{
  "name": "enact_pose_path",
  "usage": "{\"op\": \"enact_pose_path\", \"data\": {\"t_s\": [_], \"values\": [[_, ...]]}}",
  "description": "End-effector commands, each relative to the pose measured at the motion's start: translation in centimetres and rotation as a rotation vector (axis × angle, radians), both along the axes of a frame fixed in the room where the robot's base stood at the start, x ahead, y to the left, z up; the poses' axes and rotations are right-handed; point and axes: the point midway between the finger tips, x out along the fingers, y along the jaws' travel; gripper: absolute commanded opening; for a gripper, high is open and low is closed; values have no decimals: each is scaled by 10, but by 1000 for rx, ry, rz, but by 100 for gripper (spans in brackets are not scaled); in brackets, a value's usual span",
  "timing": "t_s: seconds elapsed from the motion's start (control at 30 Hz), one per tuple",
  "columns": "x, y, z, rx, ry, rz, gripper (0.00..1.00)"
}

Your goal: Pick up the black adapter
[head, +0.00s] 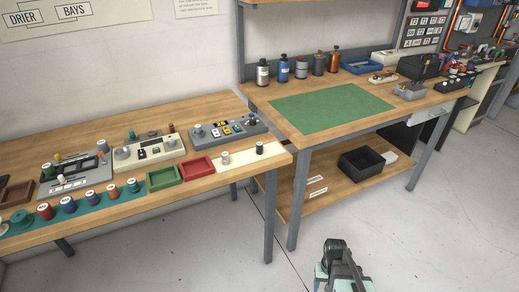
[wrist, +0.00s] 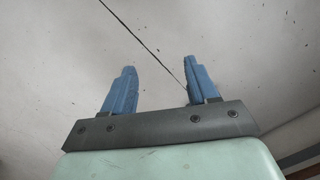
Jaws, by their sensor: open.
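A small black cylindrical piece (head: 259,148), which looks like the black adapter, stands upright on a cream mat (head: 240,158) at the right end of the left bench. A grey piece (head: 224,157) stands to its left on the same mat. My gripper (wrist: 159,66) is open in the wrist view, with two blue fingers wide apart and only bare floor beyond them. It is empty and away from the bench. In the head view my arm shows low at the bottom, below the benches; the fingers are not clear there.
A red tray (head: 197,167) and a green tray (head: 165,178) lie left of the mat. Grey control boxes (head: 226,128) stand behind. The right bench has a green mat (head: 330,108), several bottles behind it and a black bin (head: 362,163) on its lower shelf. Floor in front is clear.

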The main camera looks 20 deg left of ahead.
Motion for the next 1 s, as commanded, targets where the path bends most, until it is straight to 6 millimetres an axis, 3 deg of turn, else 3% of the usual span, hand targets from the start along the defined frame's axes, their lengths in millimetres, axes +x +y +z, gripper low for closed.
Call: {"op": "enact_pose_path", "data": {"t_s": [0.1,0.5,0.67,1.0], "values": [[39,22,24,21,-62,21,58],[145,101,126,104,-241,81,58],[180,134,175,145,-303,104,58],[240,204,292,239,-408,198,58]]}}
